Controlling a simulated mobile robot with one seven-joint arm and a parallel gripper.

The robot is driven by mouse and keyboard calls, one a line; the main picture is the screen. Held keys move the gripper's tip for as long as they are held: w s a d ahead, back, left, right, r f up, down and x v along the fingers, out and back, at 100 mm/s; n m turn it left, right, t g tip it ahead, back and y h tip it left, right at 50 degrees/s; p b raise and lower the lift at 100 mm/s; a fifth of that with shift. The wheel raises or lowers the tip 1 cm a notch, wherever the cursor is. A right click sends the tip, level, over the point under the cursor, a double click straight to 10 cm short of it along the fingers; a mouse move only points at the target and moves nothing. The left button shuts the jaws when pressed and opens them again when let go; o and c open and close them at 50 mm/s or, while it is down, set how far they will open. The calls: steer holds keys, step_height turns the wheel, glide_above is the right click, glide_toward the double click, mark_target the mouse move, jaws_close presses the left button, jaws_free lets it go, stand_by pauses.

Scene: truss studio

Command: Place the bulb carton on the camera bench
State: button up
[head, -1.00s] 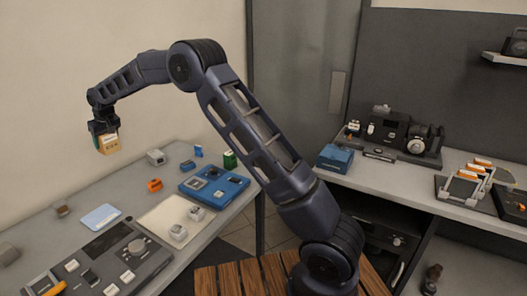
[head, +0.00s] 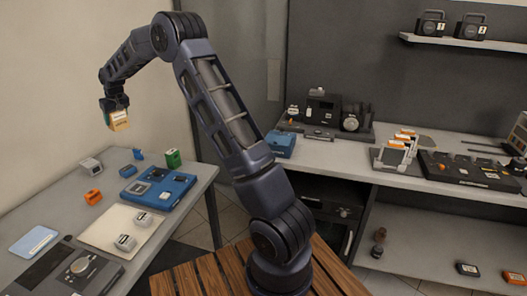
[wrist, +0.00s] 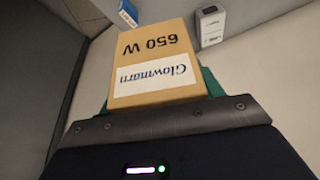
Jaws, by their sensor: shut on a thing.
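The bulb carton (head: 119,121) is a small tan box held in the air over the far end of the left table. In the wrist view the carton (wrist: 152,65) shows a white label and "650 W", upside down in the picture. My gripper (head: 115,104) is shut on the carton, with green pads beside it in the wrist view. A grey bench (head: 338,152) along the back wall carries dark camera-like gear (head: 323,109); I cannot tell for sure that it is the camera bench. The gripper is far to its left.
The left table (head: 52,200) holds a control panel (head: 68,268), a blue tray (head: 165,190), an orange piece (head: 93,197) and a green box (head: 172,158). On the back bench stand a blue box (head: 281,144) and a rack of cards (head: 398,152). A shelf (head: 465,43) hangs above.

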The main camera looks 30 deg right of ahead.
steer(key=d+r+m+h, duration=0.15)
steer(key=d+m, duration=0.35)
steer(key=d, duration=3.9)
steer(key=s+d+m, duration=0.1)
steer(key=s+d, duration=0.2)
steer(key=d, duration=0.5)
steer(key=s+d+m, duration=0.1)
steer(key=s+d, duration=0.2)
steer(key=d, duration=0.4)
steer(key=s+d+m+h, duration=0.1)
steer(key=s+d+m, duration=0.1)
steer(key=s+d, duration=0.8)
steer(key=s+d+m+h, duration=0.2)
steer(key=s+d, duration=0.5)
steer(key=d, duration=0.5)
steer(key=s+d+m, duration=0.2)
steer(key=s+d, duration=0.4)
steer(key=s, duration=0.5)
steer(key=s+d+m, duration=0.1)
steer(key=s+d, duration=0.5)
steer(key=s, duration=0.5)
steer(key=shift+g+h, duration=0.3)
steer(key=shift+h, duration=0.05)
steer(key=f, duration=2)
steer(key=shift+w+f, duration=0.2)
steer(key=shift+f, duration=0.05)
steer(key=shift+f, duration=0.1)
